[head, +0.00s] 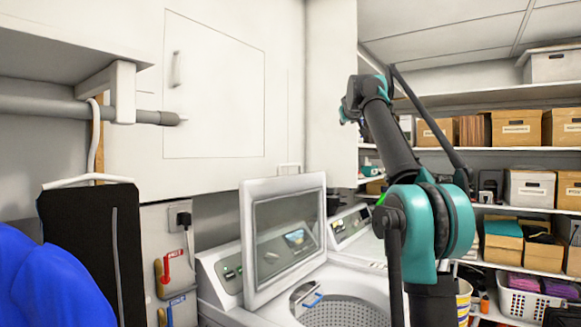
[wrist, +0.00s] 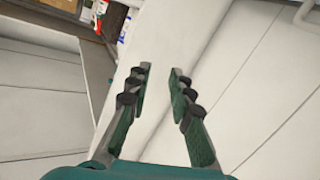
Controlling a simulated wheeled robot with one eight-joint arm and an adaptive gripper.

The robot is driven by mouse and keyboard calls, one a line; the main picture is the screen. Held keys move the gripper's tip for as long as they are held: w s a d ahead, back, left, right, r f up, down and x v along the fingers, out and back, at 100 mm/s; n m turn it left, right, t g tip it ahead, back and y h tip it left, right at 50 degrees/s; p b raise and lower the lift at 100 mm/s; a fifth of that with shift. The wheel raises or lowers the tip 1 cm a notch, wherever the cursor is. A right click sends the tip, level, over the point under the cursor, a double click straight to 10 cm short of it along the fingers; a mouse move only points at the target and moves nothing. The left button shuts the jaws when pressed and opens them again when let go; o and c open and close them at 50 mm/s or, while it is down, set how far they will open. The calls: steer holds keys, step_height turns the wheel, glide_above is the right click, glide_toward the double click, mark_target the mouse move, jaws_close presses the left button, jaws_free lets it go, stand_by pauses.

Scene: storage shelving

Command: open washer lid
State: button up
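The washer lid (head: 284,238) stands raised, close to upright, with its window facing me in the head view. Below it the washer (head: 341,279) shows its round opening and perforated drum. The washer's control panel (head: 228,272) is behind the lid, partly hidden by it. My gripper (wrist: 162,72) shows in the wrist view with its two fingers apart and nothing between them. It is in front of pale panels and touches nothing that I can see. In the head view my arm rises to the right of the lid, apart from it, and the fingers cannot be made out.
A white wall cabinet (head: 214,85) hangs above the washer. A second machine (head: 350,222) stands behind on the right. Shelves with cardboard boxes (head: 515,127) fill the right side. A white basket (head: 522,302) is low right. Hanging clothes (head: 92,240) and a rod (head: 45,108) are at left.

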steer(key=s+a+f+n+t+y, duration=0.1)
steer(key=s+a+n+y, duration=0.2)
steer(key=a+n+y, duration=0.7)
steer(key=n+g, duration=0.5)
steer(key=n, duration=0.9)
glide_toward(291, 165)
steer(key=x, duration=1)
steer(key=shift+w+a, duration=0.25)
steer(key=shift+c, duration=0.2)
jaws_close()
